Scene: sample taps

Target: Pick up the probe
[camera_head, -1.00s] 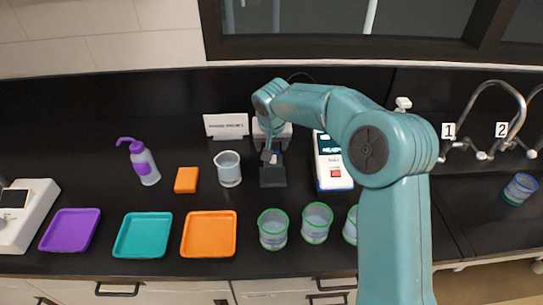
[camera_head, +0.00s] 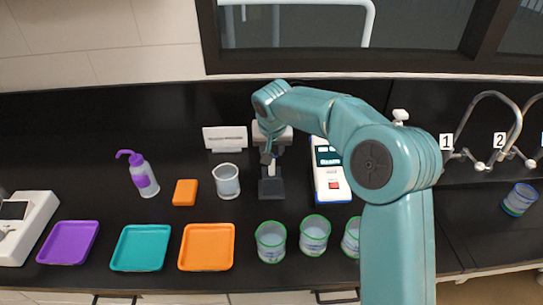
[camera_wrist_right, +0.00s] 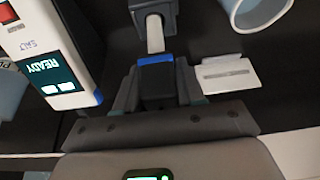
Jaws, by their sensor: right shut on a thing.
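The probe has a dark handle with a blue band (camera_wrist_right: 155,58) and a white shaft, which also shows in the head view (camera_head: 271,168). My right gripper (camera_head: 267,156) is shut on the handle, with a finger on each side in the wrist view (camera_wrist_right: 156,84). The shaft points down toward the dark stand (camera_head: 272,189). In the wrist view its far end meets the stand's socket (camera_wrist_right: 153,6); I cannot tell how much of the tip is still inside. My left gripper is out of view.
A white meter (camera_head: 330,168) reading READY stands right of the stand. A beaker (camera_head: 227,182) is to its left, a white sign (camera_head: 225,138) behind. Green-rimmed cups (camera_head: 271,242) stand in front. Trays (camera_head: 206,247) lie front left; taps (camera_head: 485,165) are at right.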

